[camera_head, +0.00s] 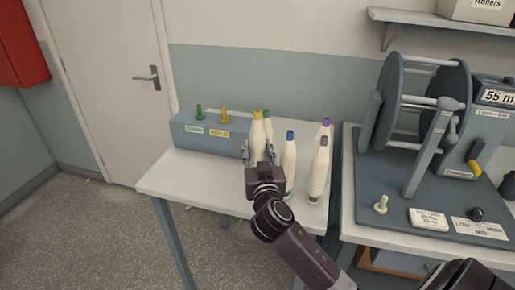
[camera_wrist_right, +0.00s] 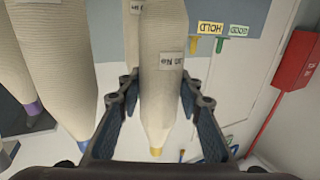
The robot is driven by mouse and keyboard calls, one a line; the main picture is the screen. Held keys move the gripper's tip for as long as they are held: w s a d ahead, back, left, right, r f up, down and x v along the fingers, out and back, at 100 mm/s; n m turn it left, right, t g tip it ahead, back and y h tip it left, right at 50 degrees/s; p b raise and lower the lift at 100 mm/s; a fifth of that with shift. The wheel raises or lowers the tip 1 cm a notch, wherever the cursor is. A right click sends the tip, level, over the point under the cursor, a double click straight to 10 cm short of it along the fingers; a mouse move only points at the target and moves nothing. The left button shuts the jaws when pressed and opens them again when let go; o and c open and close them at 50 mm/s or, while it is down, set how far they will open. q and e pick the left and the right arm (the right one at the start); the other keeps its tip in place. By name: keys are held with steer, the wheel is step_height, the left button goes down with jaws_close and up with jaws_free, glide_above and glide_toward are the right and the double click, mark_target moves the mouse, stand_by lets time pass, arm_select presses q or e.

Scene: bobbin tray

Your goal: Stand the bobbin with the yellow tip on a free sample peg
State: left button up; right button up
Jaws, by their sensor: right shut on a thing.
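The cream bobbin with the yellow tip (camera_head: 257,129) stands upright at the back of the white table, beside the grey block. My right gripper (camera_head: 259,153) is shut on it, with one finger on each side. In the right wrist view the bobbin (camera_wrist_right: 161,95) fills the gap between my fingers (camera_wrist_right: 158,110), its yellow tip pointing down in that picture. I cannot tell whether its base touches the table. A green peg (camera_head: 198,112) and a yellow peg (camera_head: 224,117) stand bare on the grey block (camera_head: 183,131). My left gripper is not in view.
Bobbins with green (camera_head: 267,122), blue (camera_head: 289,160), purple (camera_head: 325,132) and grey-blue (camera_head: 319,170) tips stand close by. The block carries a green label and a yellow HOLD label (camera_head: 218,134). A reel machine (camera_head: 425,110) and a cream peg (camera_head: 381,204) are on the right. The table's front left (camera_head: 185,185) is clear.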

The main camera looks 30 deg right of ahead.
steer(key=shift+f+b, duration=2.25)
steer(key=shift+f, duration=0.25)
steer(key=o, duration=1.3)
steer(key=shift+r, duration=0.1)
steer(key=v, duration=1.2)
steer(key=shift+s, duration=0.1)
